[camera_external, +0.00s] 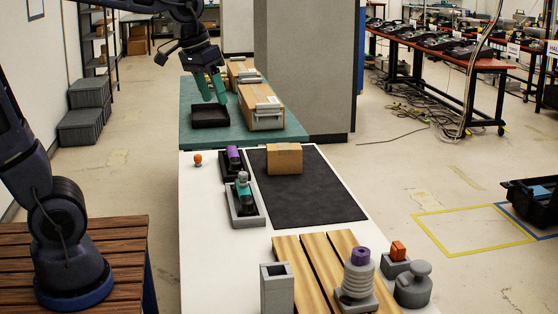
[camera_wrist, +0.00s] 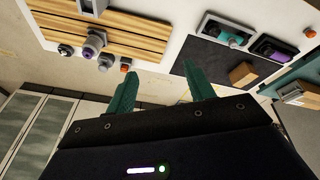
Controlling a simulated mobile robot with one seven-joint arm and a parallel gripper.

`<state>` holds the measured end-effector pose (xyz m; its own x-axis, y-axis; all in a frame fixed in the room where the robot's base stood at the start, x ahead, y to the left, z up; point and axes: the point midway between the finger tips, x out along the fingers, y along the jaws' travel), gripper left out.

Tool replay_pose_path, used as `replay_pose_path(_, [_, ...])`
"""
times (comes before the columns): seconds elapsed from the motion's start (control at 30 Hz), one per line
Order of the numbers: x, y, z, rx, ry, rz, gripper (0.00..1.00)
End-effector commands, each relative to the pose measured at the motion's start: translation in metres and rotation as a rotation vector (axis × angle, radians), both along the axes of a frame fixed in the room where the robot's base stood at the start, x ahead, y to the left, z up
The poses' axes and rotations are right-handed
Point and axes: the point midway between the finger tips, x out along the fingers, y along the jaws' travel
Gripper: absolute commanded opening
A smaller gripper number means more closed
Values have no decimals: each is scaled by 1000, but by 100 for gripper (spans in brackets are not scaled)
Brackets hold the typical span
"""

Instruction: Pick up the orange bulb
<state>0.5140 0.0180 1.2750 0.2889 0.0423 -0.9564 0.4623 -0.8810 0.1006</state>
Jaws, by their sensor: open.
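The orange bulb (camera_external: 198,159) is small and rounded, standing on the white table near its left edge, left of a dark tray. In the wrist view the orange bulb (camera_wrist: 309,32) shows small at the far right edge. My gripper (camera_external: 211,86) has teal fingers spread apart with nothing between them. It hangs above the black open box on the green surface, beyond the bulb and apart from it. In the wrist view my gripper (camera_wrist: 158,68) also shows open and empty, with the fingers away from the bulb.
A black box (camera_external: 210,123) and cardboard boxes (camera_external: 262,97) sit on the green surface. Trays with a purple item (camera_external: 234,154) and a teal item (camera_external: 244,188) stand right of the bulb. A small carton (camera_external: 285,157) rests on the dark mat. An orange block (camera_external: 398,250) is at front right.

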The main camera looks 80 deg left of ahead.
Motion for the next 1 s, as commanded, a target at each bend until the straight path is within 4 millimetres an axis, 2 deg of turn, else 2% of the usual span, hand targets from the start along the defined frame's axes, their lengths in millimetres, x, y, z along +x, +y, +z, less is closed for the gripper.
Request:
replay_pose_path(0.03, [12, 14, 0, -11, 11, 43, 53])
replay_pose_path(0.2, [48, 61, 2, -48, 34, 187, 53])
replay_pose_path(0.37, [77, 111, -3, -84, 55, 323, 53])
replay_pose_path(0.5, [99, 160, -11, -113, 72, 443, 53])
replay_pose_path(0.67, [118, 219, -26, -149, 91, 578, 53])
replay_pose_path(0.8, [129, 273, -43, -180, 106, 696, 53])
replay_pose_path(1.0, [134, 355, -74, -223, 126, 867, 53])
